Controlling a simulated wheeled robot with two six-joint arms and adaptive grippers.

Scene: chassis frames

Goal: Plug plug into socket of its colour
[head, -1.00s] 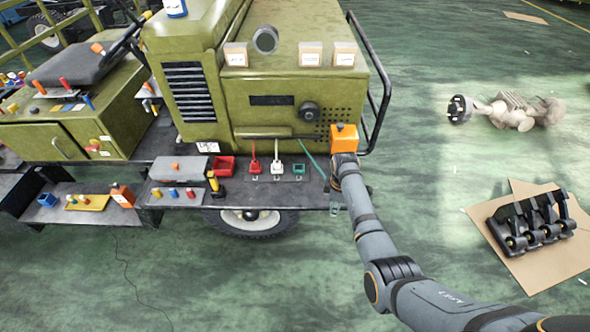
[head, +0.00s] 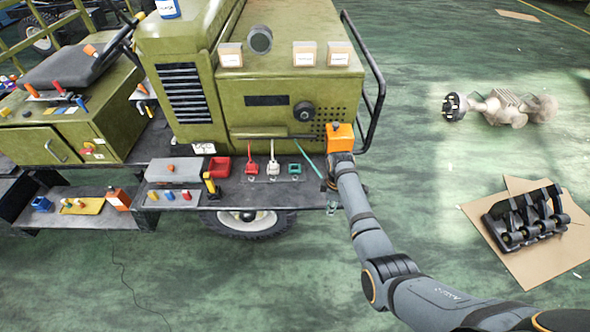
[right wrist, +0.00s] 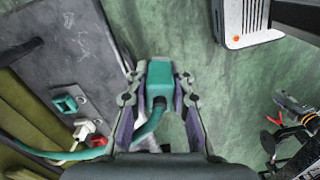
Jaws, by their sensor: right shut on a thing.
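My right gripper (head: 331,190) is at the right end of the vehicle's dark shelf, right of the sockets. In the right wrist view its fingers (right wrist: 159,78) are shut on a teal plug (right wrist: 159,72), held over the floor past the shelf edge. A teal cable (head: 308,158) trails left from the plug. The teal socket (head: 295,169) is empty; it also shows in the right wrist view (right wrist: 66,105). Next to it are the white socket (head: 273,169) and the red socket (head: 252,168), each with an upright plug of its colour. My left gripper is out of view.
A red tray (head: 219,167) and a yellow-black item (head: 209,184) stand left of the sockets. An orange box (head: 340,137) is just behind my right wrist. A black bar guard (head: 377,90) rises at the vehicle's right.

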